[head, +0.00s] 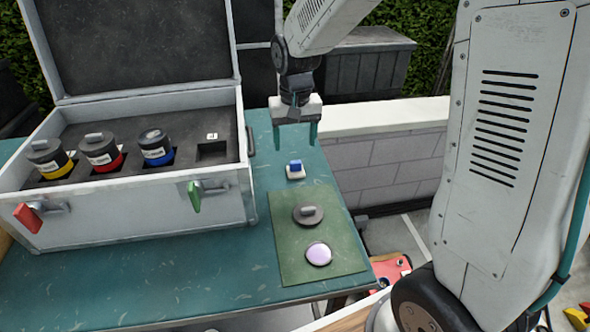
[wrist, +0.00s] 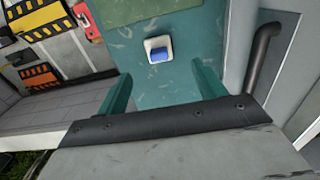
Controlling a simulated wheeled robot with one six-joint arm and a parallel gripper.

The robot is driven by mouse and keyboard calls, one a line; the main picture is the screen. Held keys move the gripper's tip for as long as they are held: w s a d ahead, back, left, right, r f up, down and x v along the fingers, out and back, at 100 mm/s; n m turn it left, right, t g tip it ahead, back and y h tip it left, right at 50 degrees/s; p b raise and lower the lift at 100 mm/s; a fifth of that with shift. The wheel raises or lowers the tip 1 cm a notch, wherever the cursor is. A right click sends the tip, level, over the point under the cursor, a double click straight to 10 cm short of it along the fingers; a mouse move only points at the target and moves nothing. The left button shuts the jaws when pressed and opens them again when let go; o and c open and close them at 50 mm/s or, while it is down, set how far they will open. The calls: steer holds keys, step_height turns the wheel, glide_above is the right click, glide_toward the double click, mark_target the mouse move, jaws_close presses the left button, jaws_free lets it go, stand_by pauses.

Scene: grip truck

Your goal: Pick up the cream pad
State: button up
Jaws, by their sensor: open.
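The cream pad (head: 296,175) is a small light square lying on the teal table, with a blue block (head: 295,165) on top. In the wrist view the cream pad (wrist: 158,41) and the blue block (wrist: 160,56) lie at the upper middle, beyond the fingertips. My gripper (head: 296,138) has two teal fingers, apart and empty, pointing down above the table and behind the pad in the head view. In the wrist view my gripper (wrist: 162,76) has its fingers on either side, with bare table between them.
A green mat (head: 287,248) in front of the pad holds a dark lidded disc (head: 308,215) and a pale lilac disc (head: 319,253). An open case (head: 130,217) with several coloured-band canisters stands left. A low block wall (head: 395,150) stands right. Teal table (head: 180,275) is clear in front.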

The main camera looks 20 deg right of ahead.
mark_target(295, 161)
steer(key=f, duration=0.8)
steer(key=shift+w+d, duration=0.15)
steer(key=shift+w, duration=0.25)
steer(key=c, duration=1.1)
